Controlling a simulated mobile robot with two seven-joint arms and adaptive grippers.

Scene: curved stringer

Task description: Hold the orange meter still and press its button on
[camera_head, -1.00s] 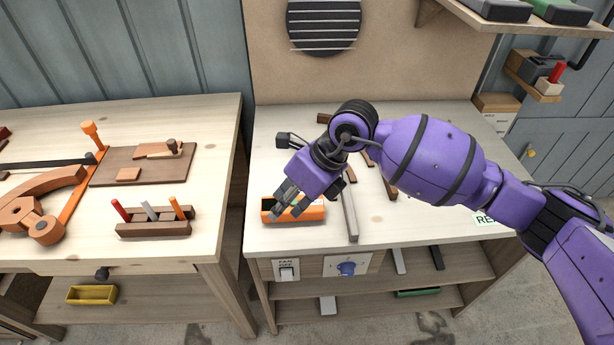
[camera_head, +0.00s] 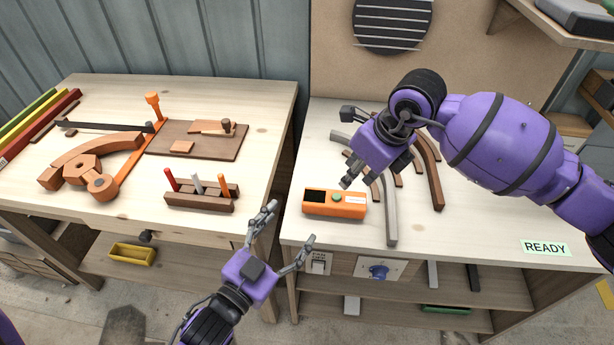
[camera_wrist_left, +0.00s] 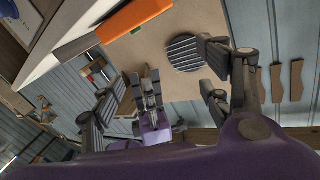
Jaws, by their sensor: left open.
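The orange meter (camera_head: 350,210) lies near the front left edge of the right-hand bench. It has a dark screen (camera_head: 316,196) and a green button (camera_head: 337,198) on top. My left gripper (camera_head: 291,223) is open and empty, fingers spread, in front of the bench and to the lower left of the meter. In the left wrist view an orange body, likely the meter (camera_wrist_left: 135,18), is at the top, beyond the open fingers. My right gripper (camera_head: 372,172) is just above and right of the meter, apart from it; its finger opening is unclear.
Curved grey and brown strips (camera_head: 390,215) lie right of the meter. A switch (camera_head: 318,263) and blue knob (camera_head: 378,271) are on the bench front. The left bench (camera_head: 110,90) holds a tool rack (camera_head: 200,203) and wooden parts. A gap separates the benches.

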